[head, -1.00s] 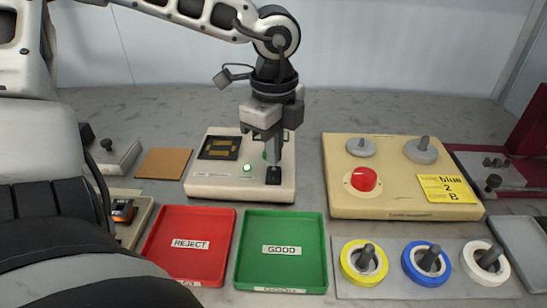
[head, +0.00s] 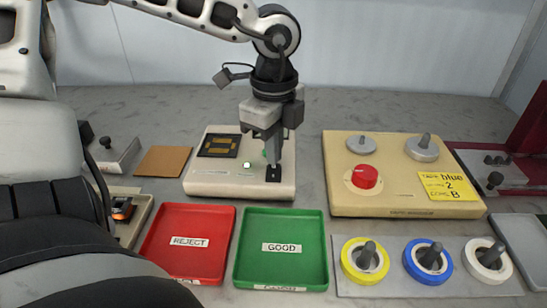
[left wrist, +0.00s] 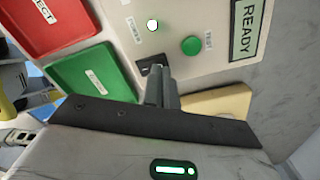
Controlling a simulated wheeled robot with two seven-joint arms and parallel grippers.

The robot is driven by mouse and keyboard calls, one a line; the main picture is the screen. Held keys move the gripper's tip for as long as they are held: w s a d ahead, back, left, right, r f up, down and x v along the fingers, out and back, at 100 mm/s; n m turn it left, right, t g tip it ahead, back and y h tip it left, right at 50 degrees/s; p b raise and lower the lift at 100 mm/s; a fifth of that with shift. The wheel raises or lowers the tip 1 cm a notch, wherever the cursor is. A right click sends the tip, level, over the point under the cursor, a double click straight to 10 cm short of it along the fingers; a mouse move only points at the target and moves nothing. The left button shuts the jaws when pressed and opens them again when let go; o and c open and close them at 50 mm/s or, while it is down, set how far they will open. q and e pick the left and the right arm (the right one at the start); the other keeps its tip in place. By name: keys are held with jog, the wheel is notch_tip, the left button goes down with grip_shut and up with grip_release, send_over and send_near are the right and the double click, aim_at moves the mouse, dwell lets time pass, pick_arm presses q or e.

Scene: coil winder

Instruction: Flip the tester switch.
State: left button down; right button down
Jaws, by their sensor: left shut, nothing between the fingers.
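The tester is a pale box (head: 205,187) at the middle back of the table. Its small black switch (head: 273,174) sits near the front right corner and also shows in the left wrist view (left wrist: 148,68). My left gripper (head: 273,158) is shut and empty, pointing down with its fingertips right at the switch. The fingers hide part of the switch in the left wrist view, so I cannot tell exactly whether they touch it. A lit lamp (head: 247,165), a green button (left wrist: 191,45) and a READY sign (left wrist: 243,28) are on the tester. My right gripper is not in view.
A red REJECT tray (head: 190,258) and a green GOOD tray (head: 282,265) lie in front of the tester. A beige winder box (head: 395,203) with a red knob stands to its right. Yellow, blue and white spools sit on a grey plate (head: 400,291) at the front right.

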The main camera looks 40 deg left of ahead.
pick_arm(q)
jog(key=shift+f+b, duration=0.45)
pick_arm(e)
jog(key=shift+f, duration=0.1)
